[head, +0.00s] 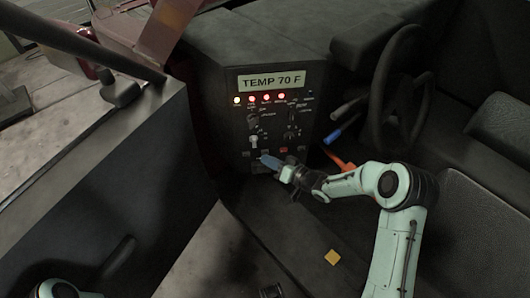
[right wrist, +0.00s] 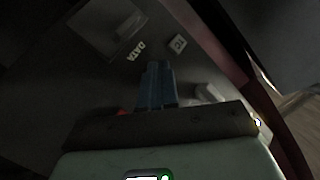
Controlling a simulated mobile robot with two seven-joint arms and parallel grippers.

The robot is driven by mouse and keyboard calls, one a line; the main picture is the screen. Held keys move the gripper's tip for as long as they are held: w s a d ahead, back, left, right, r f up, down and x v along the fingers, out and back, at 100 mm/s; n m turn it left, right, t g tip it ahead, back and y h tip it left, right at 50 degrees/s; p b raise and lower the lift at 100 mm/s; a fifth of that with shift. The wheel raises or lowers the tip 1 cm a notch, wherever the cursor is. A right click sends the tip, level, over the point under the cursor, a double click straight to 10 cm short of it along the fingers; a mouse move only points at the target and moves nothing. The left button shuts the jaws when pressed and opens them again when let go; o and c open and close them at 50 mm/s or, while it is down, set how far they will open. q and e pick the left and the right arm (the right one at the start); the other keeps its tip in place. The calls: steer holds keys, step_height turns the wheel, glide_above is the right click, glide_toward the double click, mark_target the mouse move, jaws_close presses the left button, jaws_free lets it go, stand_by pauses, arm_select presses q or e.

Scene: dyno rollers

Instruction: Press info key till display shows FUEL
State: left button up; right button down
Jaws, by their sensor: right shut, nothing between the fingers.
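The display (head: 272,81) at the top of the dark control panel (head: 240,122) reads "TEMP 70 F". My right gripper (head: 268,161) is shut and empty, its blue fingertips at the lower row of keys on the panel. In the right wrist view, the shut fingers (right wrist: 157,70) point at the panel face near a "DATA" label and a small marked key (right wrist: 178,43). I cannot tell which key is the info key, nor whether the fingertips touch one. My left gripper is not seen.
A steering wheel (head: 385,85) and stalks, one blue-tipped (head: 334,136), stand to the right. A door (head: 95,190) is on the left.

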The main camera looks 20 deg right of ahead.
steer(key=shift+w+d, duration=0.1)
steer(key=shift+w, duration=0.25)
stand_by(0.7)
steer(key=shift+s, duration=0.15)
steer(key=shift+s+a, duration=0.2)
steer(key=shift+s, duration=0.4)
steer(key=s+p, duration=0.1)
steer(key=s, duration=0.1)
steer(key=s+a, duration=0.1)
steer(key=s, duration=0.1)
steer(key=shift+s+a+p, duration=0.15)
steer(key=shift+s+p, duration=0.25)
stand_by(0.9)
